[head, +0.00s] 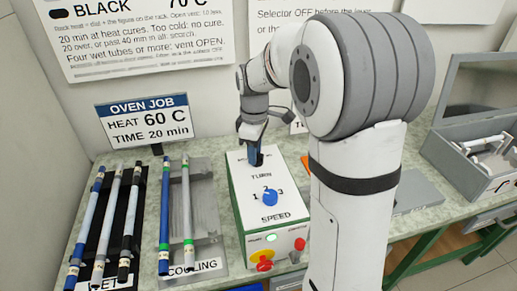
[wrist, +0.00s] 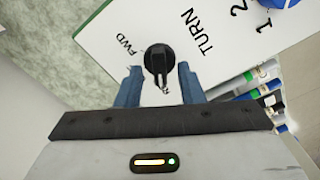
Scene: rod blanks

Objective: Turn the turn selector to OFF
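The turn selector (wrist: 159,60) is a black knob on the white top of the control box (wrist: 95,32). In the wrist view FWD is printed to its upper left, and a partly covered label starting with R lies below it. The narrow grooved part of the knob points down toward that R label. No OFF mark is readable. My gripper (wrist: 158,68) is open, with one blue finger on each side of the knob and visible gaps between. In the head view my gripper (head: 254,157) is at the far end of the box and hides the selector.
The box also carries a blue speed knob (head: 270,197), a green light (head: 271,238), a red knob on yellow (head: 264,265) and a red-topped lever (head: 299,245). Racks with several rods stand left, including the cooling rack (head: 207,215). An open grey case (head: 490,165) is at right.

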